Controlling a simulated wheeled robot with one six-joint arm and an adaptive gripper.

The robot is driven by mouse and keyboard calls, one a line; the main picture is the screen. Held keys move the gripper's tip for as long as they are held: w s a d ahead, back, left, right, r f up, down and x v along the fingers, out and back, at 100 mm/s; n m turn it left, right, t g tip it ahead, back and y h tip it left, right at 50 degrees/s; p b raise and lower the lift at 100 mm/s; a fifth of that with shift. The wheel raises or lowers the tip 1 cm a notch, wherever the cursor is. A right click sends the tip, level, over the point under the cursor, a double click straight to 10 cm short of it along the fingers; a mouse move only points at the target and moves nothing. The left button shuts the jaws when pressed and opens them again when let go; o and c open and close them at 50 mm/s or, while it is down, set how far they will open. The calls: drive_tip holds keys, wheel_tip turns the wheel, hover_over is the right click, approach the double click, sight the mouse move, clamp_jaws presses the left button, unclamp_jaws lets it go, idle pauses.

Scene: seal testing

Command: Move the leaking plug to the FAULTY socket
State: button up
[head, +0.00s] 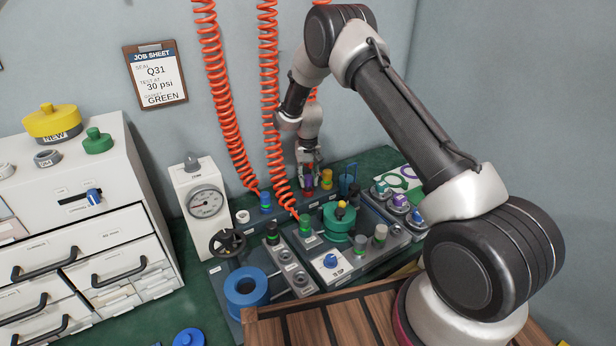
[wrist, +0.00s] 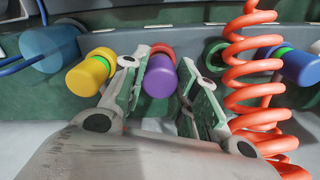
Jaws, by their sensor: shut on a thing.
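My gripper (head: 308,170) reaches down to the back rail and is shut on a purple plug with a red-orange ring; the plug (wrist: 161,76) shows between the fingers in the wrist view. A blue plug with a green ring (head: 266,202) sits further left on the rail, and at right in the wrist view (wrist: 300,65). I cannot tell which plug leaks. A grey block with sockets (head: 290,258) stands in front; I cannot read a FAULTY label.
Orange coiled hoses hang down to the rail and block; one coil (wrist: 255,85) is close beside my gripper. A pressure gauge (head: 206,202), black handwheel (head: 227,243), blue ring (head: 245,287) and green-topped fixture (head: 339,218) crowd the bench. A job sheet (head: 156,75) hangs on the wall.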

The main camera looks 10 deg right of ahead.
drive_tip(key=shift+f, duration=0.3)
drive_tip(key=o, duration=1.2)
drive_tip(key=shift+c, duration=0.2)
wheel_tip(320, 180, up, 12)
